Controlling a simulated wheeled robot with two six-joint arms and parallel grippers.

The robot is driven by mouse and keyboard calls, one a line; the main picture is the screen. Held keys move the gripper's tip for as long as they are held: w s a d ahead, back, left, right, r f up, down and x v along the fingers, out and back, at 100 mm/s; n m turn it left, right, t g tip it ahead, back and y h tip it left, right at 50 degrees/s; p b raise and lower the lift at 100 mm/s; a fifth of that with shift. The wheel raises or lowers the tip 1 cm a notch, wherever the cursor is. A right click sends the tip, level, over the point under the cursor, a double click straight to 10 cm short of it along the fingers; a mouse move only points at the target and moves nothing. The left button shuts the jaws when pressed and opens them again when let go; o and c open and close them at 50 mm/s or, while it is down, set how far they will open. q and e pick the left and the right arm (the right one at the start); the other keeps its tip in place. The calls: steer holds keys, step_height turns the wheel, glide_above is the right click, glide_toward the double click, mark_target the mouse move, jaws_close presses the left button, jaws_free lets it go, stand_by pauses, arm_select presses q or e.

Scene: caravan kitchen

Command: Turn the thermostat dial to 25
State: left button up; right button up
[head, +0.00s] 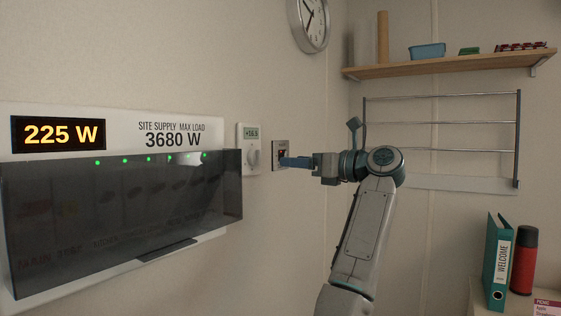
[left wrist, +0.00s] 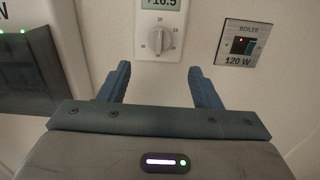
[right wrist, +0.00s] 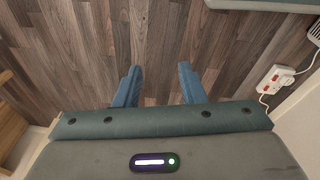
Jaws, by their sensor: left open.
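The white thermostat (head: 248,164) is on the left wall, with a green display reading about +16.5. Its round dial (left wrist: 158,40) shows in the left wrist view, with numbers printed around it, the display partly cut off by the top edge. My left gripper (head: 284,161) is at the wall in front of the boiler switch in the head view. In its wrist view the left gripper (left wrist: 159,70) is open and empty, its two fingers apart below the dial and not around it. My right gripper (right wrist: 160,68) is open and empty above the floor.
A boiler switch (left wrist: 240,44) marked 120 W is right of the thermostat. A supply panel (head: 120,205) with a dark cover and a 225 W display is on its left. A shelf (head: 450,64) and a rail rack (head: 440,122) are on the right wall. A power socket (right wrist: 272,80) shows near the floor.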

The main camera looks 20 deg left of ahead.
mark_target(260, 156)
arm_select(q)
steer(key=a, duration=0.3)
steer(key=a+p, duration=0.1)
steer(key=a, duration=0.3)
steer(key=w+a+r, duration=0.1)
steer(key=a, duration=0.2)
steer(key=shift+w+a+p, duration=0.1)
steer(key=shift+a+p, duration=0.1)
steer(key=shift+p, duration=0.1)
arm_select(e)
steer(key=f, duration=0.1)
steer(key=s+f, duration=0.1)
steer(key=f, duration=0.2)
steer(key=shift+s+d+f, duration=0.1)
steer(key=shift+s+d, duration=0.1)
steer(key=shift+s, duration=0.2)
arm_select(q)
steer(key=c, duration=1)
